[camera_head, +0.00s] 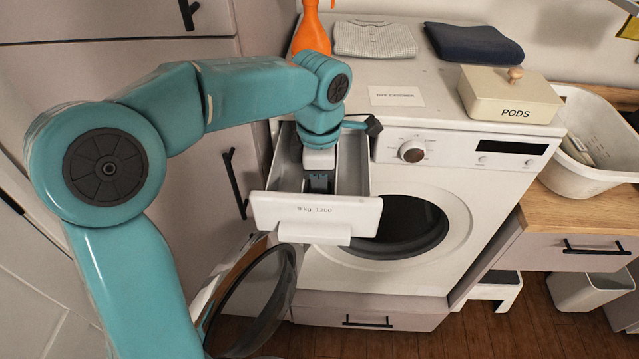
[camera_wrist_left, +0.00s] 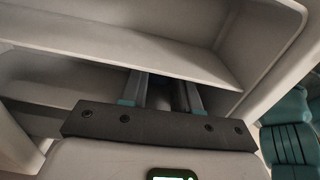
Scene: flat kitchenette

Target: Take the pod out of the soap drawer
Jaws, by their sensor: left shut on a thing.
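The soap drawer (camera_head: 272,212) is pulled out at the upper left of the washing machine. In the head view my left gripper (camera_head: 319,187) reaches down into it from above, behind its white front. In the left wrist view the drawer's pale walls and divider (camera_wrist_left: 120,50) surround my left gripper (camera_wrist_left: 166,90). Its fingers are shut on the pod, low in a compartment beside the divider. The pod itself is mostly hidden between the fingers; only a dark patch shows there. My right gripper is not in view.
The washing machine (camera_head: 455,172) has its round door (camera_head: 262,300) swung open at the lower left. On its top stand a lidded PODS box (camera_head: 508,96), an orange bottle (camera_head: 311,35), folded cloths (camera_head: 374,39) and a label card (camera_head: 396,96). A white basket (camera_head: 592,150) stands at right.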

